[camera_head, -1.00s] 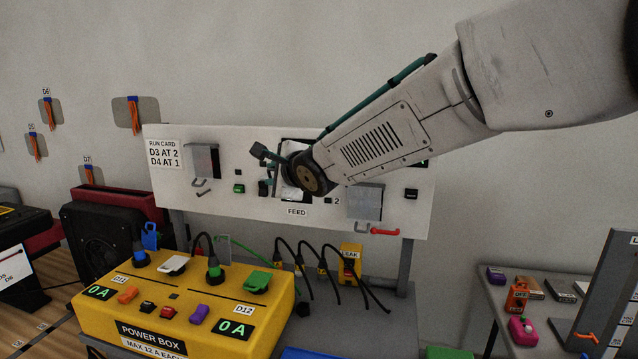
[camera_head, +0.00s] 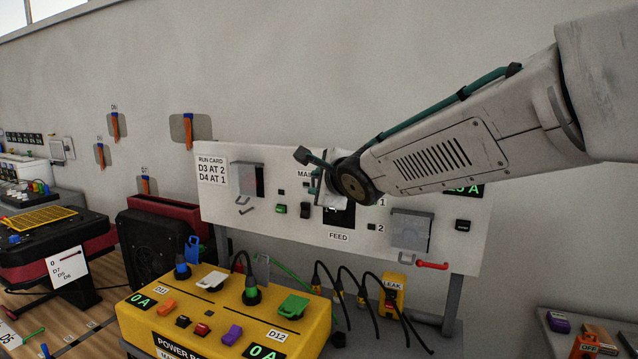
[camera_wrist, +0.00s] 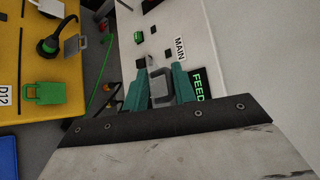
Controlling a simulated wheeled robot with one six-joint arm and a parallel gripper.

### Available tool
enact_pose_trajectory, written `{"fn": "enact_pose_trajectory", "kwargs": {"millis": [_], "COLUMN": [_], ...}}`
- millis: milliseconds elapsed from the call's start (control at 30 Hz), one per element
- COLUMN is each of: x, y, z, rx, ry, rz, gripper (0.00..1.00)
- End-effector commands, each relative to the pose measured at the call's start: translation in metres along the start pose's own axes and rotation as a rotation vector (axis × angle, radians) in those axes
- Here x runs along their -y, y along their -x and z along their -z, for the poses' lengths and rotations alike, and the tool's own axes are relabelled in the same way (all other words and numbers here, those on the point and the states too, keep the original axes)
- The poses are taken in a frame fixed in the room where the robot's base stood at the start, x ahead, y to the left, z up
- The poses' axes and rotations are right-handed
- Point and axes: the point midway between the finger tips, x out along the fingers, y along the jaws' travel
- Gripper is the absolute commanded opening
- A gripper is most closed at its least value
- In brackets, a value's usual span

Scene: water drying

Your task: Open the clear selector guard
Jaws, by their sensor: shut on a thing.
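My gripper (camera_wrist: 161,88) is in front of the middle of the panel. Its teal fingers are shut on a grey loop handle (camera_wrist: 158,98), seen in the wrist view. In the head view, a pale, partly see-through flap, likely the selector guard (camera_head: 333,197), shows beside my wrist above the bare dark window. My wrist hides much of it, so its exact angle cannot be told.
Other clear covers with grey handles sit at the panel's left (camera_head: 247,178) and right (camera_head: 411,229). A red handle (camera_head: 432,265) is below the right one. The yellow power box (camera_head: 225,320) with plugs and cables stands in front, below my arm.

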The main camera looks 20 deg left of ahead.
Motion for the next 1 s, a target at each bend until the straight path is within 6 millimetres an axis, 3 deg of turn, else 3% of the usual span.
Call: {"fn": "enact_pose_trajectory", "kwargs": {"millis": [67, 100, 467, 1000], "x": [0.004, 0.004, 0.003, 0.002], "y": [0.001, 0.001, 0.003, 0.074], "z": [0.0, 0.0, 0.0, -0.001], "rx": [0.002, 0.002, 0.001, 0.002], "ry": [0.001, 0.001, 0.0, 0.001], "rz": [0.008, 0.008, 0.006, 0.005], "gripper": [0.0, 0.28, 0.28, 0.28]}}
